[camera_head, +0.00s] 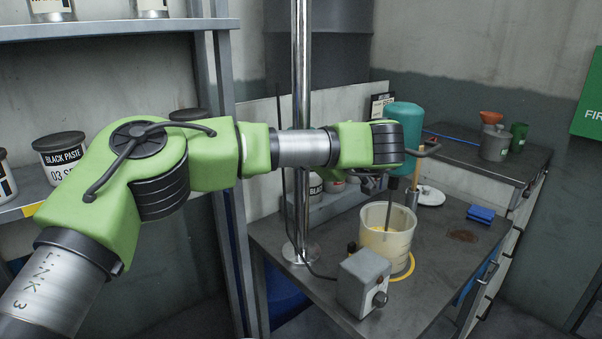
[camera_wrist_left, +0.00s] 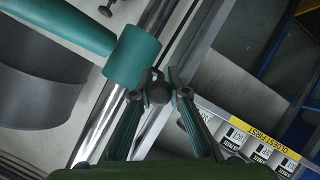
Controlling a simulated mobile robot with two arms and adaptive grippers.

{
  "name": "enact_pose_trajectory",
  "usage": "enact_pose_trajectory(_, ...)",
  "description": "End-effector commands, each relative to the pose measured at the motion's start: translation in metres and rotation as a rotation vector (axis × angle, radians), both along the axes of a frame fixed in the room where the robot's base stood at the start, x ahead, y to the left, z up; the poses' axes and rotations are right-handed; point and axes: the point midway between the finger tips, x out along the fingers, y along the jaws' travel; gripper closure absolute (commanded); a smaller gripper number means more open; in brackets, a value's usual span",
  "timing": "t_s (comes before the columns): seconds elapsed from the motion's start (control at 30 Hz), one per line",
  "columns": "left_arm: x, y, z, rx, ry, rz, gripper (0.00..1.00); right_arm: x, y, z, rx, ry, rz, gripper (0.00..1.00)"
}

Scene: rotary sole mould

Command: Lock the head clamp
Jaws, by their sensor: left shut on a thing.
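The teal clamp collar (camera_wrist_left: 133,55) of the mixer head sits around the chrome column (camera_wrist_left: 100,122) in the left wrist view. A dark round knob (camera_wrist_left: 158,93) sticks out beside the collar. My left gripper (camera_wrist_left: 161,79) has its two fingers on either side of this knob, shut on it. In the head view, the column (camera_head: 300,80) stands on the bench and the teal mixer head (camera_head: 405,118) shows past my wrist. My left arm hides the clamp and the gripper's fingers there. My right gripper is in neither view.
A stirrer shaft (camera_head: 390,205) reaches into a translucent tub (camera_head: 387,242) with yellow contents. A grey control box (camera_head: 364,282) with a cable stands in front. A steel shelf (camera_head: 30,206) with paste cans is at left. The bench's right front is mostly clear.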

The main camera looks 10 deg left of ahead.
Motion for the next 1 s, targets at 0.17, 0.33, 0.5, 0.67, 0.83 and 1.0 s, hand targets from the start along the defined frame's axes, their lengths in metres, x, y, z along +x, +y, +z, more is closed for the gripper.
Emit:
enact_pose_trajectory(0.17,-0.001,-0.002,-0.014,0.075,-0.059,-0.002,1.00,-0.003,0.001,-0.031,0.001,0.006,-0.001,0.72)
enact_pose_trajectory(0.33,-0.001,-0.002,-0.016,0.118,-0.093,-0.002,1.00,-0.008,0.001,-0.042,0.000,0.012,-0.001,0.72)
enact_pose_trajectory(0.5,-0.001,-0.001,-0.016,0.140,-0.109,0.000,1.00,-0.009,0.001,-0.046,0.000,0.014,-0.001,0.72)
enact_pose_trajectory(0.67,-0.001,-0.001,-0.015,0.145,-0.112,-0.001,1.00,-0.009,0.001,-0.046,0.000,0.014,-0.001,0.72)
enact_pose_trajectory(0.83,-0.001,-0.001,-0.016,0.146,-0.111,0.000,1.00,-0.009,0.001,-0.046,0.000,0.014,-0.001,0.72)
enact_pose_trajectory(1.0,-0.001,-0.001,-0.016,0.145,-0.109,-0.001,0.74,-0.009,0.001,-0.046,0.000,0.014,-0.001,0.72)
